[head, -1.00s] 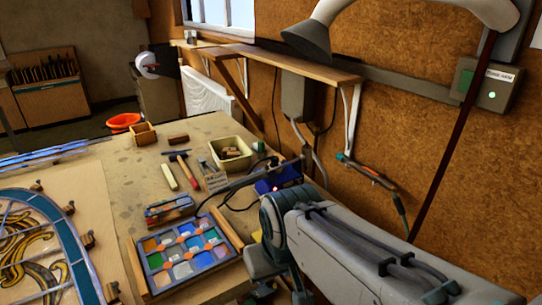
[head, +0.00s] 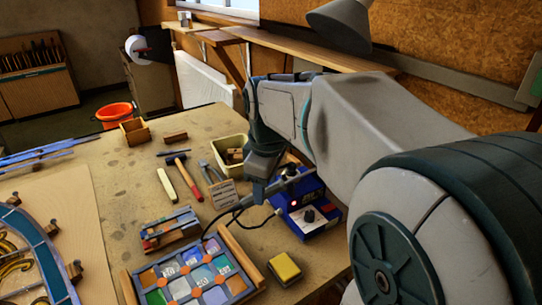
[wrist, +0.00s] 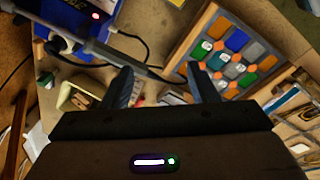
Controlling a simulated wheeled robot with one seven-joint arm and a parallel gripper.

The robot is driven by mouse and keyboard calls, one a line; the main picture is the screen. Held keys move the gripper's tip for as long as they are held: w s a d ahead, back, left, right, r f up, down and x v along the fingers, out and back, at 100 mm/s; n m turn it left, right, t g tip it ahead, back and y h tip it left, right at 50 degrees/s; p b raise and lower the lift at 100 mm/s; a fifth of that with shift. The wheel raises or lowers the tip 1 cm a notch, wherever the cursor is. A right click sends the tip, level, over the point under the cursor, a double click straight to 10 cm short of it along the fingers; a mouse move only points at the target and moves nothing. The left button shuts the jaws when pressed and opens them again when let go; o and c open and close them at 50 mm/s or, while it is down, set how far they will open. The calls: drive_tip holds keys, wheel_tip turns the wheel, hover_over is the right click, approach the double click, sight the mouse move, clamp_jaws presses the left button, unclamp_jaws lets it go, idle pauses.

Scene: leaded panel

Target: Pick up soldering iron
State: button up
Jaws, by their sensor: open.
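The soldering iron (head: 292,179) is a slim grey and dark rod at the blue soldering station (head: 308,212), on the right part of the bench. In the wrist view the rod (wrist: 105,52) runs slantwise towards the space between my two fingers (wrist: 160,86), which stand apart with nothing clamped. I cannot tell whether the fingers touch the rod. The blue station (wrist: 62,20) with a red light is at the upper left there.
A rack of coloured glass samples (head: 143,282) and a yellow sponge (head: 285,268) lie in front. A cream bin (head: 226,148), pliers (head: 207,171) and a hammer (head: 178,160) are close behind. A dark cable loops beside the iron. A wall shelf (head: 290,47) is above.

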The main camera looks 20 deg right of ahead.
sight(275, 185)
drive_tip(key=w+d+f+n+g, duration=0.1)
drive_tip(key=w+d+n, duration=0.3)
drive_tip(key=w+n, duration=0.15)
drive_tip(key=w+d+n+g, duration=0.1)
drive_tip(key=w+d+n, duration=0.35)
drive_tip(key=w, duration=0.25)
drive_tip(key=f, duration=0.8)
drive_tip(key=shift+w+a+f, duration=0.2)
drive_tip(key=shift+a+f, duration=0.1)
drive_tip(key=shift+a+f+p, duration=0.2)
drive_tip(key=shift+f+p, duration=0.35)
drive_tip(key=shift+f, duration=2.2)
clamp_jaws()
drive_tip(key=shift+r, duration=0.1)
